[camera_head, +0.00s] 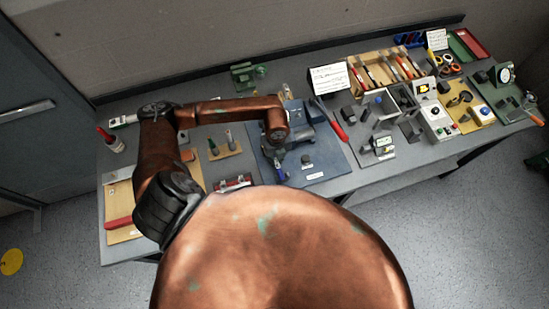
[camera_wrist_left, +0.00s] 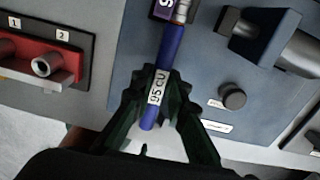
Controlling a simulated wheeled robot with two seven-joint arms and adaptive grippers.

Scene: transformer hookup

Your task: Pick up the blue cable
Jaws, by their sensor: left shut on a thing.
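The blue cable (camera_wrist_left: 173,50) shows in the left wrist view, with a white label reading "95 CU" and a metal end at the top. My left gripper (camera_wrist_left: 158,95) is shut on it near the label. In the head view my left gripper (camera_head: 279,160) is small, over the front left part of the blue-grey board (camera_head: 325,172), with the blue cable (camera_head: 280,174) just below it. I cannot tell whether the cable is lifted clear of the board. My right gripper is not in view.
A red block with numbered terminals (camera_wrist_left: 45,62) lies left of the cable; it also shows in the head view (camera_head: 233,183). A grey device with a thick cylinder (camera_wrist_left: 262,38) and a dark knob (camera_wrist_left: 233,96) stand to the right. Tools and instruments crowd the bench's right side.

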